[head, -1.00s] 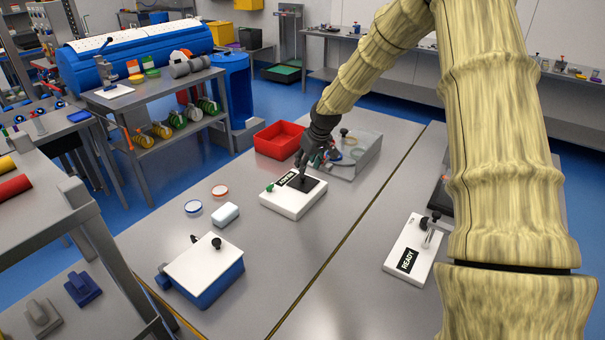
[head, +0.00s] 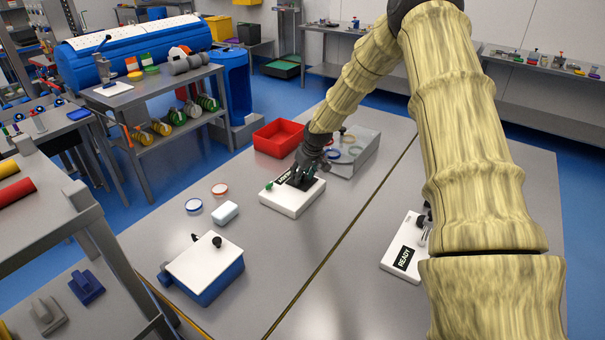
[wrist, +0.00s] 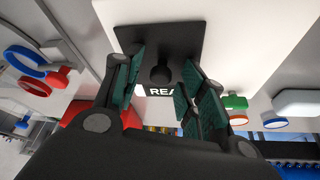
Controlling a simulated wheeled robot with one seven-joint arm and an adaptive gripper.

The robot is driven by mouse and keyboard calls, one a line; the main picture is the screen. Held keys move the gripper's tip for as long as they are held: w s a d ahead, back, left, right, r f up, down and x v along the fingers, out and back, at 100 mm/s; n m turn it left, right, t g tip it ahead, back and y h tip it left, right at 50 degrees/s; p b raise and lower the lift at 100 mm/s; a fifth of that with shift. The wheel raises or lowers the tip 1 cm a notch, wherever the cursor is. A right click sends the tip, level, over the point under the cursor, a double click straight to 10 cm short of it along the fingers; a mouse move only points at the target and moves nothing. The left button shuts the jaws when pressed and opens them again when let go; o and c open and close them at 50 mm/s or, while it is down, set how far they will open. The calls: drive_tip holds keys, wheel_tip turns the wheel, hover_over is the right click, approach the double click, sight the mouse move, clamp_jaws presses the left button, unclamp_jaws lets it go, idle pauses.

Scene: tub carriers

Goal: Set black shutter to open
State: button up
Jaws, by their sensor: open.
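The black shutter (wrist: 170,40) is a dark square plate with a round black knob (wrist: 161,75), seen in the wrist view. It lies on a white block (head: 290,203), with a black label lettered "REA…" (wrist: 160,91) partly showing beside it. My gripper (wrist: 160,92) is open, its green-padded fingers on either side of the knob with gaps showing. I cannot tell if either finger touches it. In the head view my gripper (head: 303,172) is over the block and hides much of the shutter. A small green knob (head: 269,186) is at the block's left.
A white sponge-like block (head: 225,213), two round lids and a blue box with a white top (head: 205,265) are to the left. Another white block labelled READY (head: 402,258) is at right.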

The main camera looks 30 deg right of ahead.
clamp_jaws()
drive_tip(key=shift+a, duration=0.1)
drive_tip(key=s+a, duration=0.1)
drive_tip(key=a, duration=0.2)
drive_tip(key=s+a, duration=0.1)
drive_tip(key=a, duration=0.1)
drive_tip(key=s+a, duration=0.1)
drive_tip(key=a, duration=0.2)
drive_tip(key=shift+s+a, duration=0.3)
unclamp_jaws()
drive_tip(key=shift+a, duration=0.15)
